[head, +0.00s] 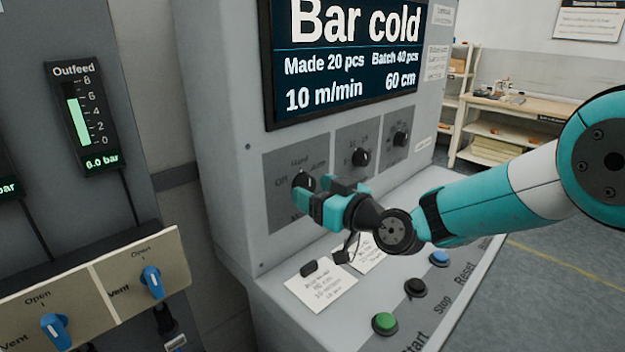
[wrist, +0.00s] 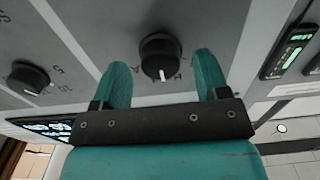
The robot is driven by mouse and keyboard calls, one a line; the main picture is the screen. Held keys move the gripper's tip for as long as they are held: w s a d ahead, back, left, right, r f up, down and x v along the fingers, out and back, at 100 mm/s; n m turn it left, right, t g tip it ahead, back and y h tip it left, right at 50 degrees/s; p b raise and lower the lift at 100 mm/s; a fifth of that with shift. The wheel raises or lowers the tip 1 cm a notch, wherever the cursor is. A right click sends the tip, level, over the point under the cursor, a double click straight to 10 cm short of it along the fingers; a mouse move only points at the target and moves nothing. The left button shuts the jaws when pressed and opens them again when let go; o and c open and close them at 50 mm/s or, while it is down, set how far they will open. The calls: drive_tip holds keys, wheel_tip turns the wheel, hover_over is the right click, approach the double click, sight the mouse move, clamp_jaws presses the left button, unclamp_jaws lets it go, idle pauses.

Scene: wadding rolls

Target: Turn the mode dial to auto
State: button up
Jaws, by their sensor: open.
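The mode dial (head: 303,181) is a round black knob with a white pointer line on the grey machine front. Labels around it read Off, what looks like Hand, and Auto, with one more partly hidden. My gripper (head: 316,191) is open in front of the dial and partly covers it in the head view. In the wrist view the dial (wrist: 160,55) sits between the two spread teal fingertips of my gripper (wrist: 161,64), with a gap on each side. The picture there is upside down; the pointer faces the Hand label, not Auto.
Two smaller black dials, a middle one (head: 361,157) and a right one (head: 401,138), sit beside the mode dial. The display (head: 345,60) is above. Below is a ledge with a green button (head: 385,323), a black button (head: 415,287), a blue button (head: 439,258) and paper notes (head: 322,287).

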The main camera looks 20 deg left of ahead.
drive_tip(key=shift+w+a, duration=0.2)
drive_tip(key=shift+a, duration=0.3)
drive_tip(key=c, duration=0.9)
